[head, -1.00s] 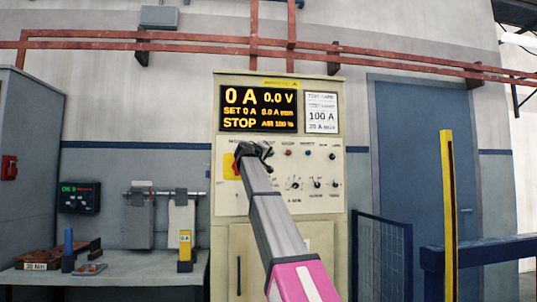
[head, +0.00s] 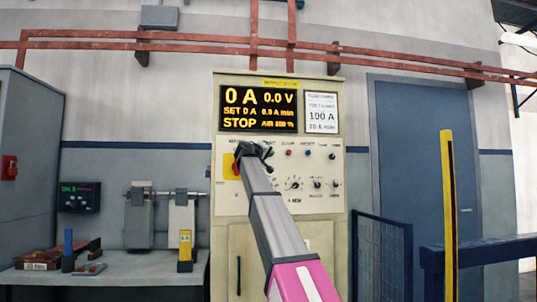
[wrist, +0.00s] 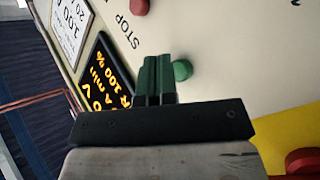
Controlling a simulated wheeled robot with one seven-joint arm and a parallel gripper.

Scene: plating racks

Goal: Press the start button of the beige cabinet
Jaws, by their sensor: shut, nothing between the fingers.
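The beige cabinet (head: 227,200) stands straight ahead with its dark display (head: 258,109) reading 0 A, 0.0 V and STOP. My gripper (head: 252,150) is at the upper left of its button panel and hides part of it, including the start button. In the wrist view my gripper (wrist: 157,78) is shut and empty, its two dark fingers side by side. A green button (wrist: 183,70) is just right of the fingertips there; I cannot tell if they touch it. A red button (wrist: 138,6) lies beyond, by the word STOP.
A yellow plate with a red knob (head: 229,167) is just left of my gripper; the red knob (wrist: 302,161) is also at lower right in the wrist view. Several knobs and small buttons fill the panel's right. A workbench (head: 130,270) is left, a yellow post (head: 449,210) right.

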